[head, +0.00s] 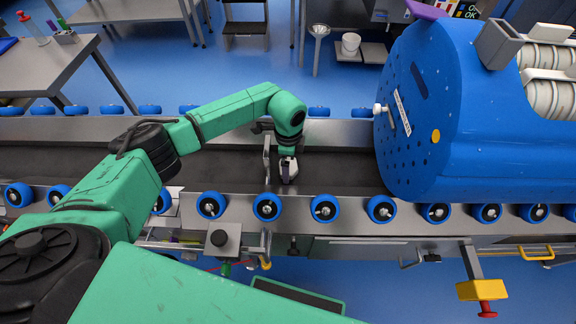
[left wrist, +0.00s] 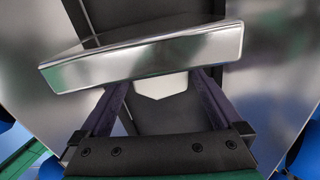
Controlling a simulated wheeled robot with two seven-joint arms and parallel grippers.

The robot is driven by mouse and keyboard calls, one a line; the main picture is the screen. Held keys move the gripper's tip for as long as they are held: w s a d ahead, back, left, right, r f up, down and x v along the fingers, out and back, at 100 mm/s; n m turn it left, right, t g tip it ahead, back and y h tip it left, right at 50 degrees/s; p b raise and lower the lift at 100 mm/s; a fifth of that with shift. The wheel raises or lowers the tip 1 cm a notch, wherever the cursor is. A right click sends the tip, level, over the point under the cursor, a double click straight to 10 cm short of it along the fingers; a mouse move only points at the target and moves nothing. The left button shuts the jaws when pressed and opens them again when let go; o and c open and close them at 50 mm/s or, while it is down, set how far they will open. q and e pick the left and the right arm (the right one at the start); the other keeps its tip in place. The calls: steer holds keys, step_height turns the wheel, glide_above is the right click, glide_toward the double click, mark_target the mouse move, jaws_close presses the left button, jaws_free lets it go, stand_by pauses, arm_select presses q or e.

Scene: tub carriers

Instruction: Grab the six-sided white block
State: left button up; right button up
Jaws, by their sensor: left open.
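The white block (head: 292,168) stands low in the dark channel of the conveyor, directly under my left gripper (head: 287,172). In the left wrist view, part of the white block (left wrist: 165,86) shows between the two fingers, with a pointed lower edge; a metal plate hides the rest. My left gripper (left wrist: 162,95) is open, with one finger on each side of the block. I cannot tell whether either finger touches it. My right gripper is not in view.
An upright metal plate (head: 267,158) stands just left of the block; it also shows in the left wrist view (left wrist: 140,55). A large blue drum (head: 425,110) sits on the conveyor to the right. Blue rollers (head: 268,207) line the near rail (head: 340,222). The channel left is clear.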

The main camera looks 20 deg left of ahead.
arm_select(q)
steer(key=c, duration=1.1)
steer(key=shift+r, duration=0.15)
